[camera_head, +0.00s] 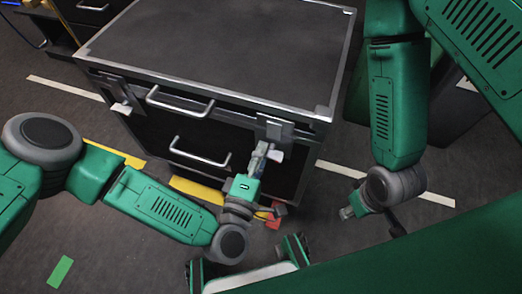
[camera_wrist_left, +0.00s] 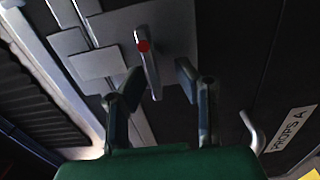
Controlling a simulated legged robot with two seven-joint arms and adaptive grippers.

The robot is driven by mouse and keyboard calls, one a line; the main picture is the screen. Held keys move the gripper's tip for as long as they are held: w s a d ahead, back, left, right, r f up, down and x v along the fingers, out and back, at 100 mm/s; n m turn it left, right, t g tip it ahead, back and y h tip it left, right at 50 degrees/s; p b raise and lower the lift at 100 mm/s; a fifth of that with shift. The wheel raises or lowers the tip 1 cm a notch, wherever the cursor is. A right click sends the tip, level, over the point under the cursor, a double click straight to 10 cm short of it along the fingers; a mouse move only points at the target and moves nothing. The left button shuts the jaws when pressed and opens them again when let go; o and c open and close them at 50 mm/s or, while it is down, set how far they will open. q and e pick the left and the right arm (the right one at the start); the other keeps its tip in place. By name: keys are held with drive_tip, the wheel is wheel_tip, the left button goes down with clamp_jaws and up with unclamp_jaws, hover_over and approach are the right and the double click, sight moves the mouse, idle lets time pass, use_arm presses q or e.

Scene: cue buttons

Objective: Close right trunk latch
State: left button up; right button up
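The trunk (camera_head: 215,45) is a dark case with metal edges. Its right latch (camera_head: 272,127) is on the front near the right corner. In the left wrist view the latch plate (camera_wrist_left: 170,22) carries a metal lever (camera_wrist_left: 150,68) with a red dot at its pivot. My left gripper (camera_head: 266,153) is at the right latch. The wrist view shows its two fingers (camera_wrist_left: 160,80) apart, with the lever between them in the picture; contact is not clear. My right gripper (camera_head: 352,208) hangs off to the right of the trunk, away from the latch; its fingers are too small to read.
A left latch (camera_head: 122,98) and two front handles (camera_head: 180,103) (camera_head: 200,155) are on the trunk's front. In the wrist view a label reading "PROPS A" (camera_wrist_left: 291,128) is on the front. Yellow and white strips mark the dark floor. A red object (camera_head: 274,218) sits below my left gripper.

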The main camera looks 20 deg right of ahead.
use_arm(q)
drive_tip(key=v, duration=1.2)
drive_tip(key=shift+w, duration=0.1)
drive_tip(key=s+a+f+m+g+y, duration=0.25)
drive_tip(key=a+f+m+g, duration=0.35)
drive_tip(key=a, duration=0.4)
drive_tip(key=s+a+f+m+g+y, duration=0.2)
drive_tip(key=a+f+m+g+y, duration=0.3)
drive_tip(key=a, duration=0.5)
drive_tip(key=s+a+r+m+g+y, duration=0.1)
drive_tip(key=a+g, duration=0.1)
drive_tip(key=a, duration=0.4)
drive_tip(key=s+a+r+g+y, duration=0.1)
drive_tip(key=a+r+g+y, duration=0.1)
drive_tip(key=a, duration=0.3)
wheel_tip(320, 180, up, 13)
drive_tip(key=p, duration=1.4)
drive_tip(key=shift+d+t, duration=0.25)
drive_tip(key=shift+t, duration=0.05)
